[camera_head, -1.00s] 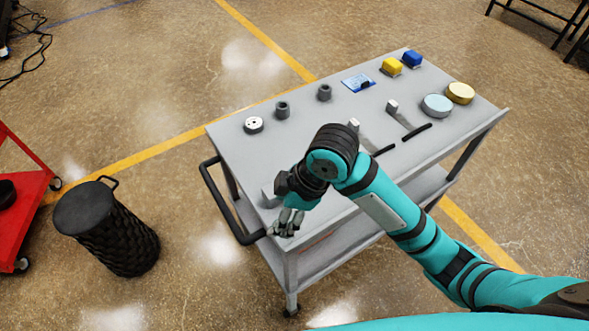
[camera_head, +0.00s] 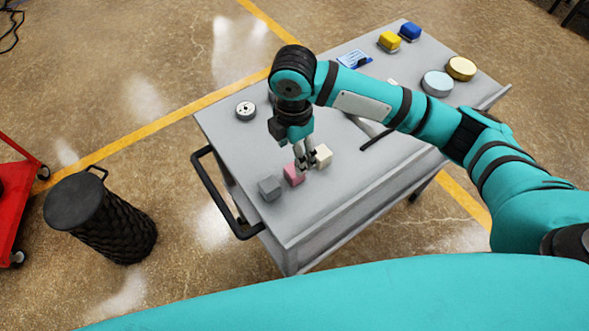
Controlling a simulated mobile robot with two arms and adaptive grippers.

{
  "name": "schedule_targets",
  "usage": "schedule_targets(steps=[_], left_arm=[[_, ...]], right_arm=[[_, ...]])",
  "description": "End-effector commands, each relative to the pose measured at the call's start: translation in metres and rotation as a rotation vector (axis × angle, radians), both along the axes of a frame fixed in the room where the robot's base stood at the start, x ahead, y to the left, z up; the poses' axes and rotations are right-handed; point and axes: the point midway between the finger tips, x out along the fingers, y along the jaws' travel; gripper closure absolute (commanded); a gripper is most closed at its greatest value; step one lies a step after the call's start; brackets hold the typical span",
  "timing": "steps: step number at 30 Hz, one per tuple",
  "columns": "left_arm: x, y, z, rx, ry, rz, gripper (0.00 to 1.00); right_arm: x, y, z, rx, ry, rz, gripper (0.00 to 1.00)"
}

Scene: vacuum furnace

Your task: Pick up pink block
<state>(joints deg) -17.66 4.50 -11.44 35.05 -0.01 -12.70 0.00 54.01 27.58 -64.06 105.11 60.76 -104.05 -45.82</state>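The pink block (camera_head: 292,175) sits on the top of the grey cart (camera_head: 340,205), near its front left edge. A grey block (camera_head: 269,188) lies to its left and a white block (camera_head: 321,156) to its right. My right gripper (camera_head: 306,164) points down over the cart, right at the pink block's upper right side and next to the white block. Its two fingers look apart, with nothing seen held between them. Part of the pink block's right side is hidden by the fingers, and contact cannot be told. My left gripper is not in view.
A white round piece (camera_head: 246,111) lies at the cart's back left. A black handle (camera_head: 222,192) juts from the cart's left. A black bin (camera_head: 95,215) stands on the floor.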

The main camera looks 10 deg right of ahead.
Motion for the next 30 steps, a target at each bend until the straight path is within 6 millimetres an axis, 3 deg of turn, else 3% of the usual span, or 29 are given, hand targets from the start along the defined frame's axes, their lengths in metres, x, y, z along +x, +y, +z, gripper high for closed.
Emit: schedule_targets(steps=[3,9,19,28,30], left_arm=[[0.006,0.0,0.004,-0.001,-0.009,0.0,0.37],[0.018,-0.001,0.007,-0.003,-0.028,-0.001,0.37],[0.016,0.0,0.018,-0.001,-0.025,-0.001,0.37],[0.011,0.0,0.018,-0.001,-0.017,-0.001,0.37],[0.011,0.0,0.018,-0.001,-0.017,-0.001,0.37]], right_arm=[[0.0,0.0,-0.018,0.001,0.001,-0.002,0.35],[0.0,0.0,-0.032,0.0,0.0,-0.001,0.35],[-0.005,-0.001,-0.075,0.001,0.001,-0.001,0.35],[-0.004,-0.002,-0.083,0.0,-0.002,-0.001,0.35],[-0.004,-0.002,-0.082,0.001,-0.002,-0.001,0.41]])
